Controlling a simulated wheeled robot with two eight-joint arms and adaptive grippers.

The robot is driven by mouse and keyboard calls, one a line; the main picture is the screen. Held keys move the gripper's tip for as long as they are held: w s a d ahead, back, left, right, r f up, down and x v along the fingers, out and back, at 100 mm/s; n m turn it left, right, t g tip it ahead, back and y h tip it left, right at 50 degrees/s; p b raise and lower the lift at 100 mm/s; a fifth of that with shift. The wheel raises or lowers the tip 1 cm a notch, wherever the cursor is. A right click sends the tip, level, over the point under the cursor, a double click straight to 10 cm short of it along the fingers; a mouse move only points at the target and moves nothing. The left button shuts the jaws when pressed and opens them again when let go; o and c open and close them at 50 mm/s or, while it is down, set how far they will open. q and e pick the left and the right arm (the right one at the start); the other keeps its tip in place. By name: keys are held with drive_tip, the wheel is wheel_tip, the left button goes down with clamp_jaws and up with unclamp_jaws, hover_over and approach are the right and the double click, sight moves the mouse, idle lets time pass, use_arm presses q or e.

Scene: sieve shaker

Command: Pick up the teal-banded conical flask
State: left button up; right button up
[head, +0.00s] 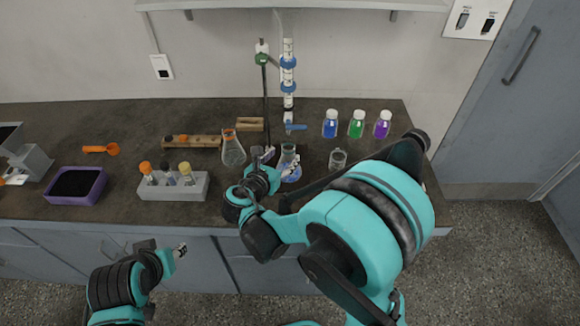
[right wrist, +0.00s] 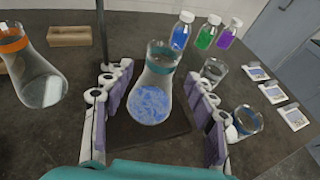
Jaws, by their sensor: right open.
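The teal-banded conical flask (right wrist: 152,103) stands upright on the dark stand base, with blue-patterned contents low in it. In the head view the flask (head: 289,152) is partly covered by my right arm and gripper. My right gripper (right wrist: 160,78) is open, with one finger on each side of the flask; a gap shows on both sides. In the head view my right gripper (head: 268,168) is low at the flask. My left gripper (head: 180,250) is in front of the bench edge, too small to tell open or shut.
An orange-banded flask (right wrist: 40,82) stands to the left. A burette (head: 288,75) hangs above the flask. A glass beaker (right wrist: 214,70) and another glass vessel (right wrist: 246,121) are to the right. Blue, green and purple bottles (head: 356,124) stand behind. A grey tube rack (head: 180,191) is at left.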

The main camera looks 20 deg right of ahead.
sight(286, 155)
drive_tip(key=b+x, duration=0.1)
drive_tip(key=x, duration=0.1)
drive_tip(key=b+x, duration=0.1)
drive_tip(key=x, duration=0.1)
drive_tip(key=shift+w+d+f, duration=0.1)
drive_tip(key=shift+w+f, duration=0.05)
drive_tip(key=shift+f, duration=0.3)
drive_tip(key=shift+w+d, duration=0.2)
drive_tip(key=shift+w, duration=0.15)
drive_tip(key=shift+s, duration=0.1)
drive_tip(key=c, duration=0.3)
clamp_jaws()
